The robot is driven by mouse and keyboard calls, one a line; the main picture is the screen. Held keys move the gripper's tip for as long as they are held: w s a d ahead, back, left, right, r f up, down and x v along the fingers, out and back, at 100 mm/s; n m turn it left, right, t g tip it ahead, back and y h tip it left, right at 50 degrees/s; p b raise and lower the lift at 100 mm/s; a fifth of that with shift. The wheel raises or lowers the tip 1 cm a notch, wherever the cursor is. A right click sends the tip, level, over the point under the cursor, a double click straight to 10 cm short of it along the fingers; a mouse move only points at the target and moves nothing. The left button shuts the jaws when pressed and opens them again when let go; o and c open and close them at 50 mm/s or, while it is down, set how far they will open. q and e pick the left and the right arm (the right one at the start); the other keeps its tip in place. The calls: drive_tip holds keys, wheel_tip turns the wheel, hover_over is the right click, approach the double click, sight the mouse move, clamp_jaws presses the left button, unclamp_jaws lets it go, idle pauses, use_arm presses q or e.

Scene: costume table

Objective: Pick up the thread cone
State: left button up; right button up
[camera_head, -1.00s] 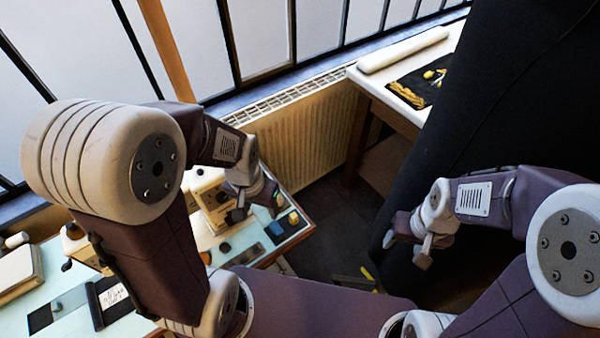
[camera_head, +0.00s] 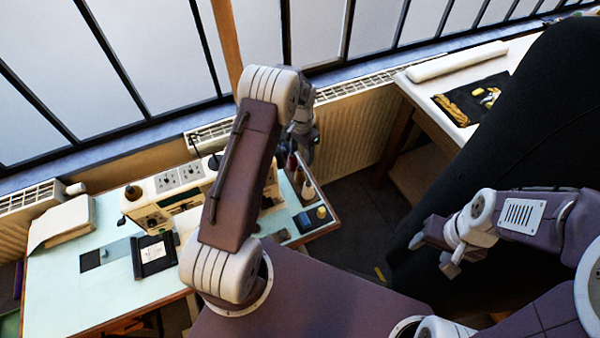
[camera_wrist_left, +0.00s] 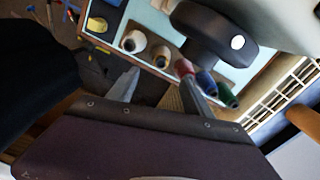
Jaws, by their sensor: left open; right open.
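Several thread cones stand in a row at the sewing table's right end. In the left wrist view they are a white one (camera_wrist_left: 133,41), a cream one (camera_wrist_left: 160,56), a red one (camera_wrist_left: 184,67), a blue one (camera_wrist_left: 207,84) and a green one (camera_wrist_left: 228,95). In the head view some show as a dark red cone (camera_head: 292,163) and a pale cone (camera_head: 308,190). My left gripper (camera_head: 303,150) is open and empty near them; its fingers (camera_wrist_left: 162,92) appear on either side of the cream cone's line, apart from it. My right gripper (camera_head: 435,256) is open and empty, away from the table.
A sewing machine (camera_head: 160,195) stands on the pale blue table (camera_head: 80,300), left of my left arm. A dark tray (camera_head: 312,219) with small items lies at the table's right end. A radiator (camera_head: 350,135) and windows are behind. A black upright form (camera_head: 520,150) stands near my right arm.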

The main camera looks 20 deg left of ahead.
sight(301, 167)
use_arm(q)
wheel_tip(301, 167, down, 3)
drive_tip(key=shift+d+f+p, duration=0.1)
drive_tip(key=shift+f+p, duration=0.1)
drive_tip(key=shift+p, duration=0.35)
drive_tip(key=shift+f, duration=0.25)
drive_tip(key=f+p, duration=0.1)
drive_tip(key=f, duration=0.3)
drive_tip(key=shift+s+f+p, duration=0.15)
drive_tip(key=shift+s+p, duration=0.05)
drive_tip(key=shift+p, duration=0.15)
drive_tip(key=shift+a+f, duration=0.2)
drive_tip(key=shift+f, duration=0.3)
drive_tip(key=shift+r, duration=0.1)
clamp_jaws()
